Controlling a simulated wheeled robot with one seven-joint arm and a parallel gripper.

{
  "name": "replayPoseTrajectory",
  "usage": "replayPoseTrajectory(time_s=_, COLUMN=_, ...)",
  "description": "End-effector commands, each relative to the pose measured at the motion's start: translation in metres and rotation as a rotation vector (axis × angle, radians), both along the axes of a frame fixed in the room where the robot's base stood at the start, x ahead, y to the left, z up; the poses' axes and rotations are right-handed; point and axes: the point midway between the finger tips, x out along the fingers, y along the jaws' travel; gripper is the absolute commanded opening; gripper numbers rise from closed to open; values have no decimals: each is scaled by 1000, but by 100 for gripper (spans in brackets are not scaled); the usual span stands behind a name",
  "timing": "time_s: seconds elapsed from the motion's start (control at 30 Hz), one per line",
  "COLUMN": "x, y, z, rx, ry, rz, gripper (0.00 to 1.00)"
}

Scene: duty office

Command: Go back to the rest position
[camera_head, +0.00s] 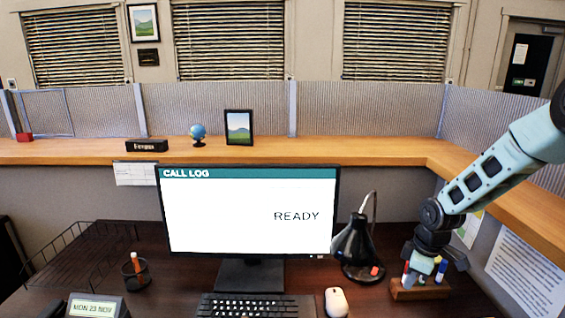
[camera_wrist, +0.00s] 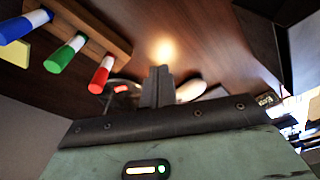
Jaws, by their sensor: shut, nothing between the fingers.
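My gripper (camera_head: 422,266) is at the right side of the desk, in front of or just above a wooden marker holder (camera_head: 421,293); its fingertips are hard to make out in the head view. In the wrist view my gripper (camera_wrist: 159,78) has its two dark fingers shut together with nothing between them. The holder (camera_wrist: 112,25) is at the upper left there, with a blue marker (camera_wrist: 22,25), a green marker (camera_wrist: 65,53) and a red marker (camera_wrist: 101,73) standing in it, apart from the fingers.
A black desk lamp (camera_head: 355,247) stands just left of my gripper. A monitor (camera_head: 248,212) reads "READY", with a keyboard (camera_head: 258,306) and a white mouse (camera_head: 337,302) in front. A pen cup (camera_head: 137,273) and wire tray (camera_head: 80,255) are at left. A raised wooden ledge (camera_head: 350,151) runs behind.

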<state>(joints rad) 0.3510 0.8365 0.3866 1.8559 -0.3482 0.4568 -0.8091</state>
Motion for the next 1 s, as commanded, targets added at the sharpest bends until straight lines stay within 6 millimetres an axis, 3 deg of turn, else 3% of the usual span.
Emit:
replayPoseTrajectory(time_s=0.27, x=-25, y=48, z=39, rx=-8, ry=18, rz=-26, gripper=0)
replayPoseTrajectory(time_s=0.47, x=-64, y=96, z=78, rx=-19, ry=37, rz=-63, gripper=0)
replayPoseTrajectory(time_s=0.57, x=-98, y=126, z=104, rx=-27, ry=47, rz=-93, gripper=0)
replayPoseTrajectory(time_s=0.73, x=-184, y=172, z=148, rx=-47, ry=69, rz=-172, gripper=0)
replayPoseTrajectory(time_s=0.9, x=-267, y=189, z=173, rx=-60, ry=82, rz=-260, gripper=0)
replayPoseTrajectory(time_s=1.0, x=-302, y=190, z=180, rx=-62, ry=89, rz=-305, gripper=0)
